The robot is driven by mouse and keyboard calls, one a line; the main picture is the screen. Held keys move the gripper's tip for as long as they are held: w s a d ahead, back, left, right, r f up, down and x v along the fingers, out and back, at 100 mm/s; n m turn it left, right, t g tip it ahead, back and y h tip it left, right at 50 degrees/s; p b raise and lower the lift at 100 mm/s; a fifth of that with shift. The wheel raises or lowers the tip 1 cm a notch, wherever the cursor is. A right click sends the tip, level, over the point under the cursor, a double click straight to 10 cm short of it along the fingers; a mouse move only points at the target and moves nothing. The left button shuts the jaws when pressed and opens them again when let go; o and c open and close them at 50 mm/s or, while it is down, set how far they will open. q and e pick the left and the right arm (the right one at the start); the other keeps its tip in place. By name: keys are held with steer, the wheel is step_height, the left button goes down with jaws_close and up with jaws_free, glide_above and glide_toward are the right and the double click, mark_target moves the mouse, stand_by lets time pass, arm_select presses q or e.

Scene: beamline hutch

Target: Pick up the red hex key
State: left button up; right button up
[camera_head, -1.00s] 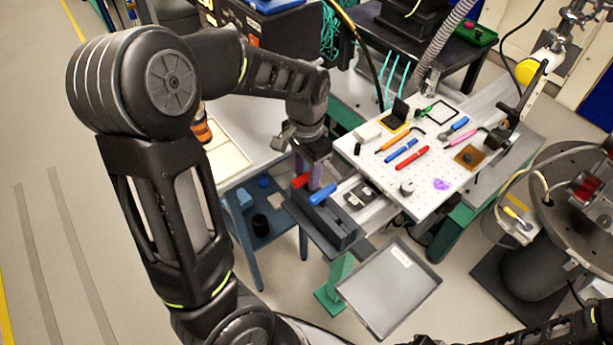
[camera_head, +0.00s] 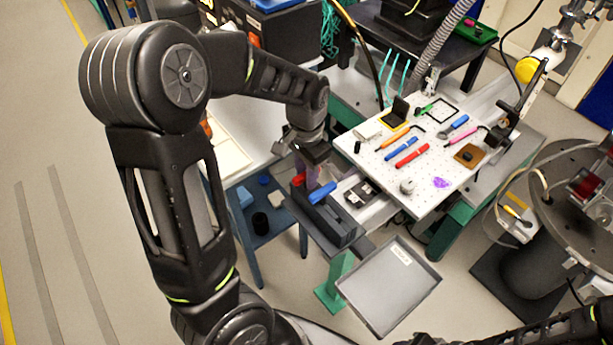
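Two red things could be the hex key, and I cannot tell their type for certain. One is a short red handle (camera_head: 298,180) beside a blue handle (camera_head: 322,193) at the dark holder block (camera_head: 335,228). The other is a long red tool (camera_head: 412,153) lying on the white perforated board, beside a blue one (camera_head: 401,145). My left gripper (camera_head: 309,172) points down just above and behind the red and blue handles. Its fingers are small and dim, so their opening and any contact are unclear. My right gripper is out of view.
The white board (camera_head: 425,190) carries several other tools and small parts. A round dark stage (camera_head: 580,190) stands at the right. A blue-legged table stands behind my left gripper.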

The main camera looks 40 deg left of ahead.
arm_select(q)
jaws_close()
stand_by(1.0)
